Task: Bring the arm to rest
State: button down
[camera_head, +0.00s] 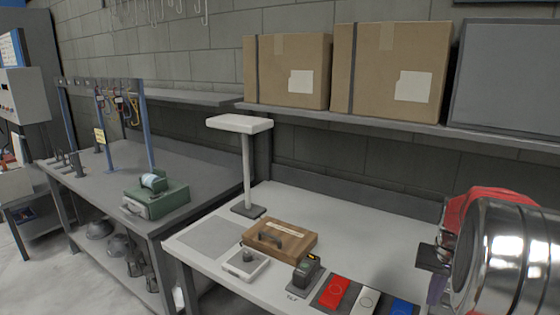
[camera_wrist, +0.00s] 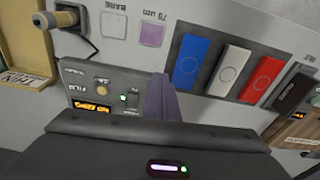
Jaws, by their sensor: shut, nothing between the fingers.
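My gripper (camera_wrist: 160,98) shows in the wrist view as two grey-purple fingers pressed together, with nothing between them. It is over the light grey bench, close to a dark control box (camera_wrist: 118,88) with a lit orange display. In the head view my arm, silver and red, fills the right edge and covers that end of the bench. The fingers show there only in part, beside the arm.
Red (camera_head: 334,291), white (camera_head: 365,301) and blue (camera_head: 402,307) pads lie on the light bench (camera_head: 300,205). A wooden case (camera_head: 280,240), a small scale (camera_head: 245,263), a dark handheld device (camera_head: 306,273) and a white-topped stand (camera_head: 246,160) are left of them. Cardboard boxes (camera_head: 390,70) sit on the shelf above.

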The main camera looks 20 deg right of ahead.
jog(key=s+a+r+n+t, duration=0.1)
jog(key=s+a+r+n, duration=0.2)
jog(key=a, duration=1)
jog(key=s+a+r+n+t, duration=0.2)
jog(key=s+a+r+n, duration=0.1)
jog(key=a, duration=0.9)
jog(key=s+a+r+n+t, duration=0.1)
jog(key=s+a+r+n, duration=0.2)
jog(key=a, duration=1)
jog(key=shift+s+a+r+t+y, duration=0.3)
jog(key=shift+s+r+t+y, duration=0.15)
jog(key=shift+s, duration=0.4)
